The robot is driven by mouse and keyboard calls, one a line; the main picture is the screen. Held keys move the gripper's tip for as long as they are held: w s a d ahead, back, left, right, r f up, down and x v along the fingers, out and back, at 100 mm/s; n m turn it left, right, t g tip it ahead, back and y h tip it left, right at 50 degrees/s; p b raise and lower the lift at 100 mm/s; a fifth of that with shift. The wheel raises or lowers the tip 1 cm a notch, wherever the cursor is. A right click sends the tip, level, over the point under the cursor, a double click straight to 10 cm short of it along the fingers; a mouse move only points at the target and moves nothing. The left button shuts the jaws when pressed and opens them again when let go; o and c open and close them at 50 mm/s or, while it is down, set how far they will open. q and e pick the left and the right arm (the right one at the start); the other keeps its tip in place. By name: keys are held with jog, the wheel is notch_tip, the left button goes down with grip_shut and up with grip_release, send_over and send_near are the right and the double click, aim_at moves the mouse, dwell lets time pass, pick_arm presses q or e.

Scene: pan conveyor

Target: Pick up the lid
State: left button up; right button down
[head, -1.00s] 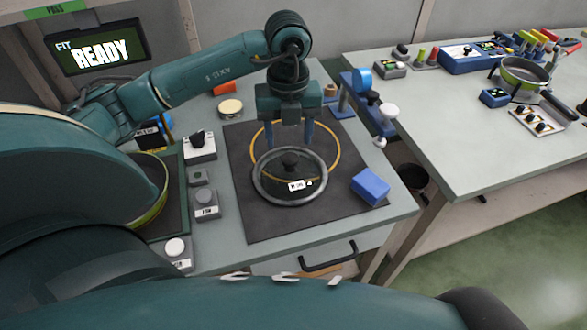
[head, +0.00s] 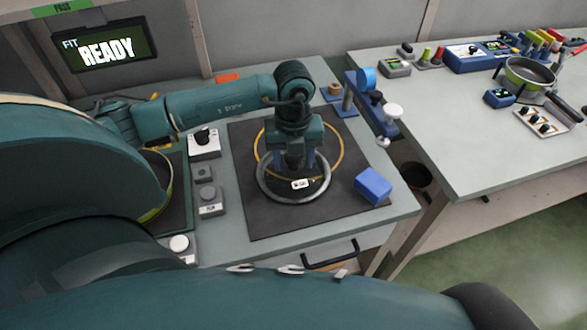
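The lid (head: 268,194) lies on the dark mat (head: 261,222), a round glass disc with a grey rim, a small white label and a dark knob at its middle. It overlaps the near part of a yellow ring (head: 341,150) marked on the mat. My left gripper (head: 295,170) points down over the lid, its two blue fingers spread apart around the knob area. The knob is mostly hidden by the gripper, so contact with it cannot be seen. My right gripper is not in view.
A blue block (head: 373,186) sits right of the lid on the mat. Switch boxes (head: 204,143) stand on the left. A pan (head: 528,72) and controls stand on the other table (head: 450,130), across a gap. A screen (head: 105,45) reads READY.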

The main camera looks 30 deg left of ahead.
pick_arm(q)
jog(key=c, duration=1)
